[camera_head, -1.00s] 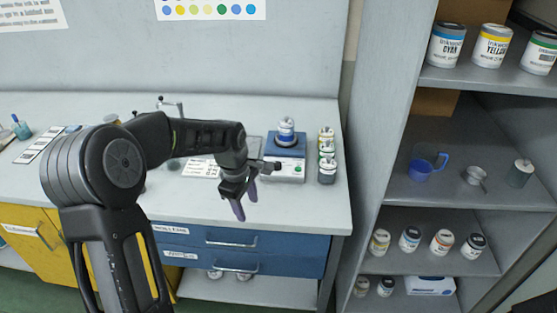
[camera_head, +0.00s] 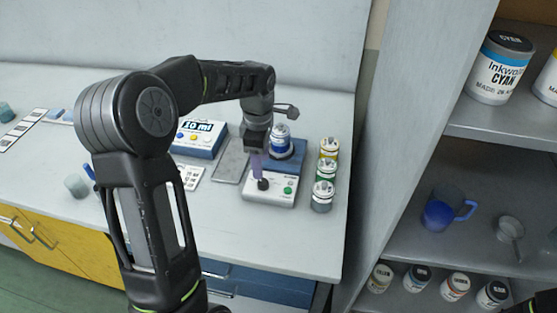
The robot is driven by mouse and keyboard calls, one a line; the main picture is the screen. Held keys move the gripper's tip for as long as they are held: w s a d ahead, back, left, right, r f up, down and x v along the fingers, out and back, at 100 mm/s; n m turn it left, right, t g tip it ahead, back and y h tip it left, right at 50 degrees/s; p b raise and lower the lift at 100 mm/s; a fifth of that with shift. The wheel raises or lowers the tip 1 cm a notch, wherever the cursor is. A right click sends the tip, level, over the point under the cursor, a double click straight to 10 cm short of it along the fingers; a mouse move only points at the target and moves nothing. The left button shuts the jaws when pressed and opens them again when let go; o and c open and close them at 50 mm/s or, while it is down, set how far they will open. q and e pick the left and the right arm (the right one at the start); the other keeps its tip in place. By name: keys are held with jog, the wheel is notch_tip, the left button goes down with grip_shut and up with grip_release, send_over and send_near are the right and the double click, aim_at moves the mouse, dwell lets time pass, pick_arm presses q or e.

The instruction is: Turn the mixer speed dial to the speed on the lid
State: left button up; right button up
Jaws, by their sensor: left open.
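The mixer (camera_head: 269,197) stands on the bench, with a white front panel and a blue platform behind. Its black speed dial (camera_head: 263,184) is on the panel, left of a green button (camera_head: 288,190). A jar (camera_head: 280,142) with a blue label and pale lid stands on the blue platform; any speed on the lid is too small to read. My left gripper (camera_head: 257,174) is open and points down, its purple fingertips just above or at the dial. I cannot tell whether they touch it. The gripper hides part of the platform. My right gripper is not in view.
Several small jars (camera_head: 324,183) stand in a row close to the mixer's right side. A grey tray (camera_head: 231,164) and a blue-and-white box reading 10 ml (camera_head: 200,138) are to the left. A shelf unit with cans (camera_head: 500,68) and a blue jug (camera_head: 441,212) stands at right.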

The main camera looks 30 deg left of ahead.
aim_at(263, 182)
pick_arm(q)
jog(key=shift+w+r, duration=0.1)
jog(key=shift+w, duration=0.2)
jog(key=shift+s, duration=0.1)
jog(key=shift+f+p, duration=0.65)
jog(key=shift+f, duration=3.25)
grip_shut()
